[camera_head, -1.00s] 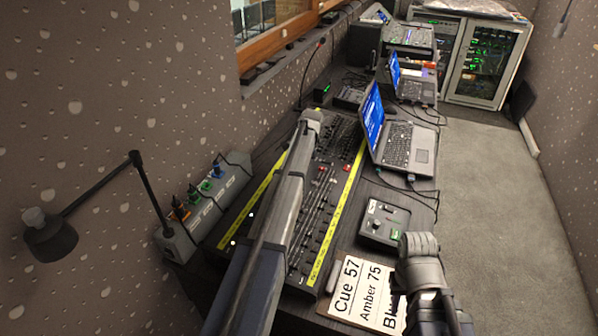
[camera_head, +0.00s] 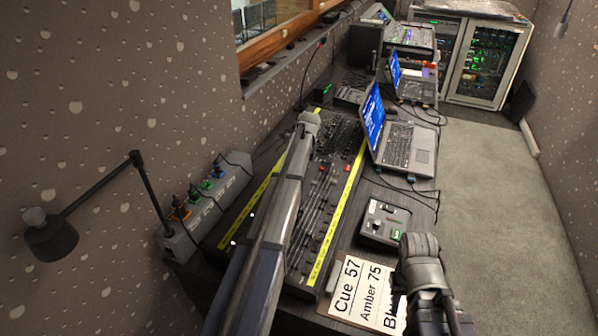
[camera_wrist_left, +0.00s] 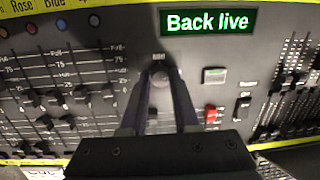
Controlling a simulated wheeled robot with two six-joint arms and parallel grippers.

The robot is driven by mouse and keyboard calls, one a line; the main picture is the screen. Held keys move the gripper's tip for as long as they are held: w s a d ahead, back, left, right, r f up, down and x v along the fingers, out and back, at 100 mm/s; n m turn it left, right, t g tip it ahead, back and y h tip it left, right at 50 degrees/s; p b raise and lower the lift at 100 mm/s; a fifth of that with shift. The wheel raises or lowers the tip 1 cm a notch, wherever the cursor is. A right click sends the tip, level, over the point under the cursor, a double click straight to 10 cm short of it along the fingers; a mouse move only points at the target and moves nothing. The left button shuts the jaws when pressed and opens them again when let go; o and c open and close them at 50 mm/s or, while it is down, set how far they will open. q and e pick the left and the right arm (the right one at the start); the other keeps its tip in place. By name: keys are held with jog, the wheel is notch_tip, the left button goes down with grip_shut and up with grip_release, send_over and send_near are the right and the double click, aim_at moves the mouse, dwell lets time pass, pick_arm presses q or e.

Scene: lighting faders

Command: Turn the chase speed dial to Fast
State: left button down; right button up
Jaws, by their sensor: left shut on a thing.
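In the left wrist view, a round grey dial (camera_wrist_left: 160,74) sits on the black fader console, below a green lit sign reading "Back live" (camera_wrist_left: 208,21). The small marking above the dial is too blurred to read. My left gripper (camera_wrist_left: 160,84) is shut on this dial, one finger on each side. In the head view my left arm lies over the console (camera_head: 338,200) and hides the dial and the left fingers. My right gripper (camera_head: 428,290) is at the lower right, near the cue card; its fingertips do not show clearly.
A red switch (camera_wrist_left: 211,113) and slider faders (camera_wrist_left: 52,100) lie near the left fingers. A small control box (camera_head: 384,220), a cue card (camera_head: 362,290) and a laptop (camera_head: 398,145) stand right of the console. A desk lamp (camera_head: 52,240) is at the left. The floor at right is clear.

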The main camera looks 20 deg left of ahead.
pick_arm(q)
jog(key=shift+m, duration=1.9)
jog(key=c, duration=0.7)
grip_release()
jog(key=shift+o, duration=0.2)
jog(key=shift+r, duration=0.15)
pick_arm(e)
jog(key=shift+r, duration=0.15)
pick_arm(q)
notch_tip(320, 180, up, 7)
jog(key=d+p, duration=0.1)
jog(key=p, duration=0.6)
jog(key=shift+s+r+p, duration=0.2)
jog(key=shift+s+p, duration=0.05)
jog(key=shift+p, duration=0.1)
pick_arm(e)
notch_tip(320, 180, up, 7)
jog(key=shift+r, duration=0.2)
pick_arm(q)
jog(key=shift+d, duration=0.1)
